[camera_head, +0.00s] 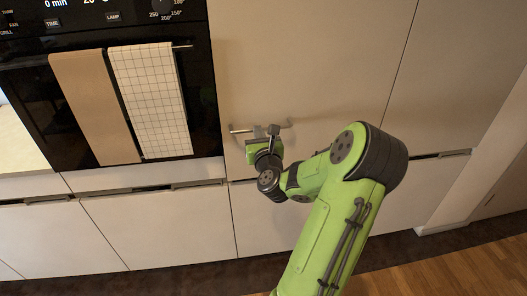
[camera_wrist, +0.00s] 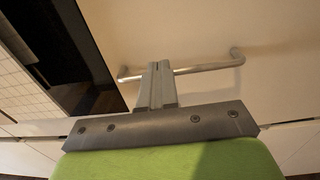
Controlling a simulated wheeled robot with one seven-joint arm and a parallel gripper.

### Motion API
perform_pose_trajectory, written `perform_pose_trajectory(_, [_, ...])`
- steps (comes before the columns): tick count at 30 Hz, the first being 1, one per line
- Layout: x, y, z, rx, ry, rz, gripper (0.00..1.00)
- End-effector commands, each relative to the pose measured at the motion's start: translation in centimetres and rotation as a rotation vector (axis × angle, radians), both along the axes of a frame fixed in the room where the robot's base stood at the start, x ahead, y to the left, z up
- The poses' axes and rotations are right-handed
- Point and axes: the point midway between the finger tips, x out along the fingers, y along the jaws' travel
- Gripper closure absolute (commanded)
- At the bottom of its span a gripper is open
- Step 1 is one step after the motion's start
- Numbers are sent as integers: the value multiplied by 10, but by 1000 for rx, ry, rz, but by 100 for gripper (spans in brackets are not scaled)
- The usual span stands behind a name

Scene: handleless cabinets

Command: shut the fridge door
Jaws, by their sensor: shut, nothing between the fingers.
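The fridge door (camera_head: 310,60) is the tall beige panel right of the oven in the head view. It looks about flush with the cabinet fronts; I cannot tell whether a small gap is left. Its metal bar handle (camera_head: 240,131) lies level near the door's lower edge, and the handle also crosses the wrist view (camera_wrist: 205,68). My gripper (camera_head: 266,130) is at the handle, and its two fingers show side by side in the wrist view (camera_wrist: 158,68). They are shut and empty, overlapping the middle of the bar in view. I cannot tell whether they touch it.
A black oven (camera_head: 205,90) stands left of the door, with a brown towel (camera_head: 95,105) and a checked towel (camera_head: 150,100) on its handle. White drawers (camera_head: 160,228) run below. Another tall panel (camera_head: 460,70) stands to the right. Wooden floor (camera_head: 470,270) is clear at the lower right.

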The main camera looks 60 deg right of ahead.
Motion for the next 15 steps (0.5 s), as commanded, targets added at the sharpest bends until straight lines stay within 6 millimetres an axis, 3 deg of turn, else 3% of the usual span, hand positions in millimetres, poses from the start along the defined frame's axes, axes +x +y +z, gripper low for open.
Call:
perform_pose_trajectory(9, [-41,40,-4,0,1,-4,100])
perform_pose_trajectory(15, [-48,49,-1,-1,-1,-1,100])
